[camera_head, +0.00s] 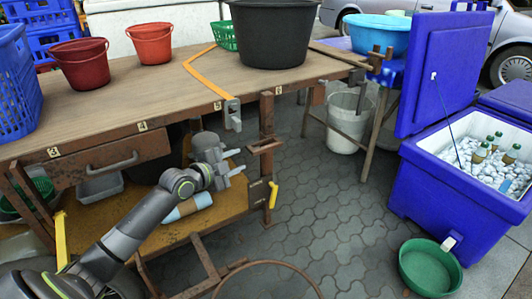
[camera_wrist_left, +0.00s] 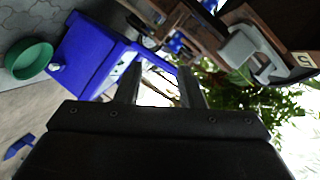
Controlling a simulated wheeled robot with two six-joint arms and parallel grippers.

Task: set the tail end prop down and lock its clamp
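My left gripper (camera_head: 240,168) is open and empty, held out to the right below the table's front edge and left of a rusty upright post (camera_head: 267,125). In the left wrist view its two dark fingers (camera_wrist_left: 160,90) stand apart with nothing between them. The post, which may be the tail end prop, has a crosspiece and, lower down, a yellow lever (camera_head: 273,195), perhaps the clamp's handle. I cannot tell whether it is locked. A grey clamp (camera_head: 233,115) hangs on the table edge near the 5 label; it also shows in the left wrist view (camera_wrist_left: 250,50). My right gripper is out of view.
The wooden table (camera_head: 190,85) carries a black tub (camera_head: 275,35) and red buckets. A lower shelf (camera_head: 150,230) and a hoop (camera_head: 265,262) lie near my arm. A blue cooler (camera_head: 435,170) and green basin (camera_head: 425,268) stand right. Paving between is clear.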

